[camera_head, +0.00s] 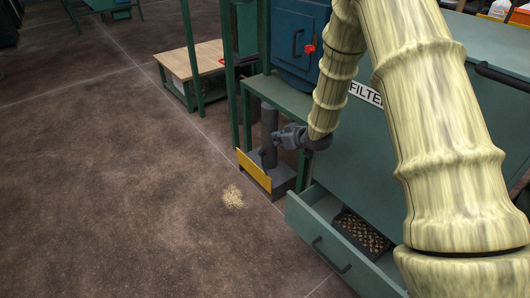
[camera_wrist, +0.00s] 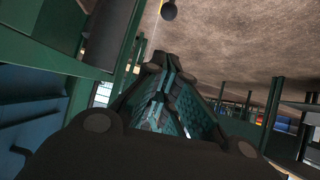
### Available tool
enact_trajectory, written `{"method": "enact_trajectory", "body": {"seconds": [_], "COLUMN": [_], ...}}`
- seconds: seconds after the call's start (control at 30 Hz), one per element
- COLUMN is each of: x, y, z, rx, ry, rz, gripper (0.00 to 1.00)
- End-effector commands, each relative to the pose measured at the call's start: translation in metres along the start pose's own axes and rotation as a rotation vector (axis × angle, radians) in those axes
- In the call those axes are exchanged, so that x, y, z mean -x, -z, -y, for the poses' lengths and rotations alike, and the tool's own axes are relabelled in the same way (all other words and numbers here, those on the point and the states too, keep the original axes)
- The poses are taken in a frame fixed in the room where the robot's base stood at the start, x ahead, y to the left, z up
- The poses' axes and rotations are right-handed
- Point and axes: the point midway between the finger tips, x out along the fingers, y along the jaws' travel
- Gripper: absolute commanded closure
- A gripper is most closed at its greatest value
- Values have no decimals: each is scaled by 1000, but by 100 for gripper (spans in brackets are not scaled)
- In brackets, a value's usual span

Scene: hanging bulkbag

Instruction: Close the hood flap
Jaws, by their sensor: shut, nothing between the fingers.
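My gripper (camera_head: 278,142) is at the end of my sleeved arm, in front of the green cabinet and beside a dark upright cylinder (camera_head: 268,122). In the wrist view its fingers (camera_wrist: 158,62) are together and empty. A yellow plate (camera_head: 253,170) stands tilted at the front of the dark grey base under the cylinder, below my gripper. A blue box (camera_head: 297,38) with a handle and a red knob (camera_head: 309,49) is above and behind my gripper. I cannot tell for sure which part is the hood flap.
A green drawer (camera_head: 325,246) stands open at lower right, with a dark tray of small pieces inside. A green frame and a wood-topped bench (camera_head: 195,58) are behind. A small pale pile (camera_head: 232,197) lies on the floor. The floor at left is clear.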

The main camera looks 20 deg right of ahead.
Motion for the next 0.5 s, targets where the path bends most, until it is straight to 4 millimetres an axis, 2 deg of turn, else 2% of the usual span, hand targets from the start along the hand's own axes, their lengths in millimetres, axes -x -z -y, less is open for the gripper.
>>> {"method": "enact_trajectory", "body": {"seconds": [0.17, 0.5], "x": [-11, -65], "y": [0, -2], "z": [-1, -1], "rx": [4, 5], "ry": [0, 0], "rz": [-4, -4], "gripper": [100, 100]}}
